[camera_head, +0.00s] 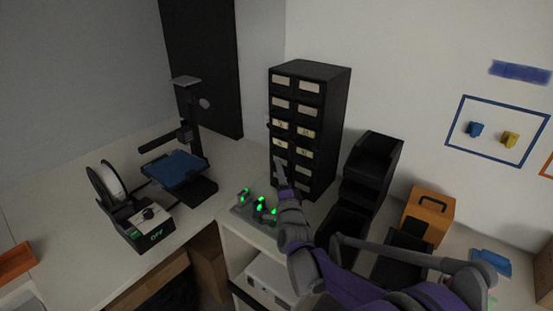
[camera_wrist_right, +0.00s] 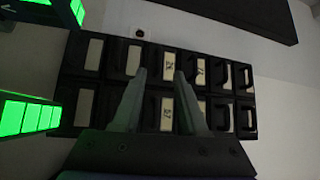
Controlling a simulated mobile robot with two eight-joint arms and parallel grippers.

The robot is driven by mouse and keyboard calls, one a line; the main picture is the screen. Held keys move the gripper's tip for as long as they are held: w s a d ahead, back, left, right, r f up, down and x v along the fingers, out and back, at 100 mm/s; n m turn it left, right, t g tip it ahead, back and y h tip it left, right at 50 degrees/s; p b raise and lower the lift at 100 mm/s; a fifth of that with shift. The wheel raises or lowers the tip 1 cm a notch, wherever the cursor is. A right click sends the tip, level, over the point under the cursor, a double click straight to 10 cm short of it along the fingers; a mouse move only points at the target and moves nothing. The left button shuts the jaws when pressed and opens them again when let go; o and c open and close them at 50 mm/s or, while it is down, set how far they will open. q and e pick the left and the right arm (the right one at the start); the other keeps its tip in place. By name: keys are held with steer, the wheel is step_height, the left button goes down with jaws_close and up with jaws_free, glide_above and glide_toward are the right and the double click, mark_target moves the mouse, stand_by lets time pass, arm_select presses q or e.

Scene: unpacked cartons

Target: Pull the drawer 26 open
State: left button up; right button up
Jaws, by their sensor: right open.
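The black drawer cabinet (camera_head: 328,115) stands on the counter against the wall, with two columns of drawers and pale labels. All the drawers I can see look shut. The labels are too small in the head view to pick out drawer 26 surely. In the right wrist view the cabinet (camera_wrist_right: 148,90) appears turned sideways, with digits on some labels that I cannot read surely. My right gripper (camera_head: 281,166) is in front of the lower left drawers and hides part of them. Its fingers (camera_wrist_right: 160,75) are apart with nothing between them. My left gripper is not in view.
Green-lit devices (camera_head: 259,207) sit on the counter just left of my right wrist. Black stacked bins (camera_head: 372,165) and an orange box (camera_head: 428,214) stand to the right. A 3D printer (camera_head: 183,165) and a spool holder (camera_head: 140,222) are at left.

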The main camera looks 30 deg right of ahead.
steer(key=f+x, duration=0.1)
steer(key=x, duration=0.5)
steer(key=shift+w+r, duration=0.3)
steer(key=shift+r, duration=0.15)
steer(key=shift+c, duration=0.2)
jaws_close()
stand_by(0.8)
